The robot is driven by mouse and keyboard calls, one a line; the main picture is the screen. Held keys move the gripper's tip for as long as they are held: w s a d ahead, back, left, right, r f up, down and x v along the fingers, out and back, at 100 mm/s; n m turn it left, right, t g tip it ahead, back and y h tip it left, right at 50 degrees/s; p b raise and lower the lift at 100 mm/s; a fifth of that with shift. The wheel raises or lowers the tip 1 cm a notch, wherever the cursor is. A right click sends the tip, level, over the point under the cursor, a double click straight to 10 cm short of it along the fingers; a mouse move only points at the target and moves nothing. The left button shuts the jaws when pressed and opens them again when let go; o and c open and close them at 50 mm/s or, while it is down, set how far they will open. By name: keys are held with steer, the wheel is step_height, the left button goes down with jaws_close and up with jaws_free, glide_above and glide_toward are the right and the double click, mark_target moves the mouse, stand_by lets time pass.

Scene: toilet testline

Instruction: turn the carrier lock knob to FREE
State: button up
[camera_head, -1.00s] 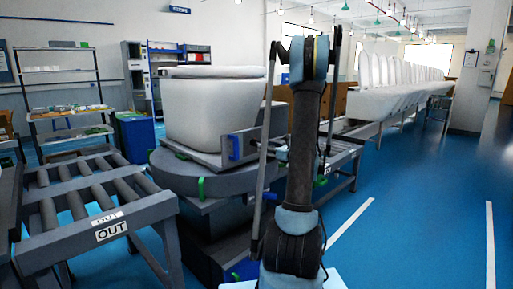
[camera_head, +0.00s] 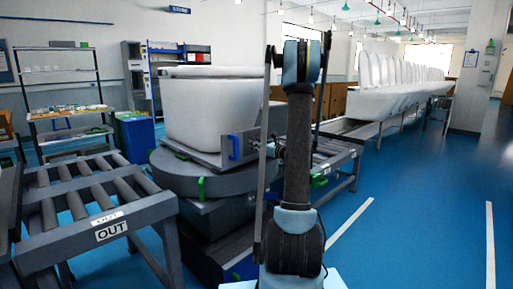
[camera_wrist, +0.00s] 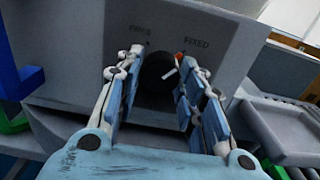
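The carrier lock knob (camera_wrist: 158,76) is dark and round, on a grey panel (camera_wrist: 225,75) in the wrist view. A white mark on it points up and right, toward the label FIXED (camera_wrist: 196,43). The fainter label at upper left (camera_wrist: 131,53) appears to read FREE. My gripper (camera_wrist: 158,90) is open, with one finger on each side of the knob; I cannot tell whether either finger touches it. In the head view my gripper (camera_head: 272,150) is small beside the carrier plate (camera_head: 246,142), partly hidden by my arm.
A white toilet (camera_head: 212,115) sits on the carrier above a round grey turntable (camera_head: 190,178). A blue bracket (camera_head: 234,147) is close to my gripper. The OUT roller conveyor (camera_head: 90,210) stands at left. The blue floor at right is clear.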

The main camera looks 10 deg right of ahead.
steer(key=c, duration=0.4)
steer(key=shift+o, duration=0.2)
steer(key=shift+n, duration=0.3)
steer(key=shift+d+n, duration=0.1)
steer(key=shift+n, duration=7.5)
steer(key=o, duration=1)
steer(key=shift+o, duration=0.2)
